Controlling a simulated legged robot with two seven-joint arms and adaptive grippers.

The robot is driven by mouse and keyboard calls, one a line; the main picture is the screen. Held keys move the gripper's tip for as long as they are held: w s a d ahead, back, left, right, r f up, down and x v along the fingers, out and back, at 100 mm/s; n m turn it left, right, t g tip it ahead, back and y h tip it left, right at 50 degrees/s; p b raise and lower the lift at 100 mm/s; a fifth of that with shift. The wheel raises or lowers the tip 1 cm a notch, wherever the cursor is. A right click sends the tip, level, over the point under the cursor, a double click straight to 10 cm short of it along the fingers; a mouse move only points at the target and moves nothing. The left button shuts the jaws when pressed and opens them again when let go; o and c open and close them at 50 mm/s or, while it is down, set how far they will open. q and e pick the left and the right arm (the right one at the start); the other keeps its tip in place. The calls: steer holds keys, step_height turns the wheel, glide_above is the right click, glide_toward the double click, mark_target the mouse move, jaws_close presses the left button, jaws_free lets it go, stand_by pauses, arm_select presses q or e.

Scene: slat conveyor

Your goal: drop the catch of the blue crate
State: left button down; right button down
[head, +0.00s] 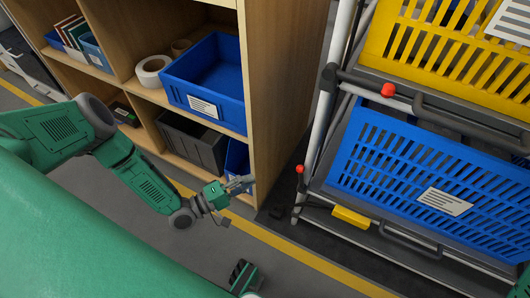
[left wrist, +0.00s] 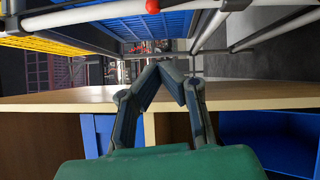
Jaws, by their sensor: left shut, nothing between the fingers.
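The blue crate (head: 400,160), slatted and with a white label, sits tilted in the rack at the right of the head view. Blue slatting also shows at the top of the left wrist view (left wrist: 168,24). Red-tipped dark levers stand at the rack: an upper one (head: 388,90) at the crate's top edge and a lower one (head: 299,169) by its lower left. Which is its catch I cannot tell. My left gripper (head: 240,184) is shut and empty by the shelf's right end, left of the rack and apart from it; its fingertips meet in the left wrist view (left wrist: 172,72).
A yellow crate (head: 440,45) sits above the blue one. A wooden shelf (head: 285,80) with a blue bin (head: 205,85) and a grey bin (head: 190,140) stands close to my left gripper. A rack post (head: 325,110) rises left of the crates. Open floor lies in front.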

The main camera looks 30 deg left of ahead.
mark_target(301, 179)
arm_select(q)
steer(key=s+d+b+x, duration=0.1)
steer(key=d+x, duration=0.1)
steer(key=x, duration=0.9)
steer(key=shift+d+r, duration=0.25)
steer(key=shift+d, duration=0.05)
steer(key=shift+r, duration=0.1)
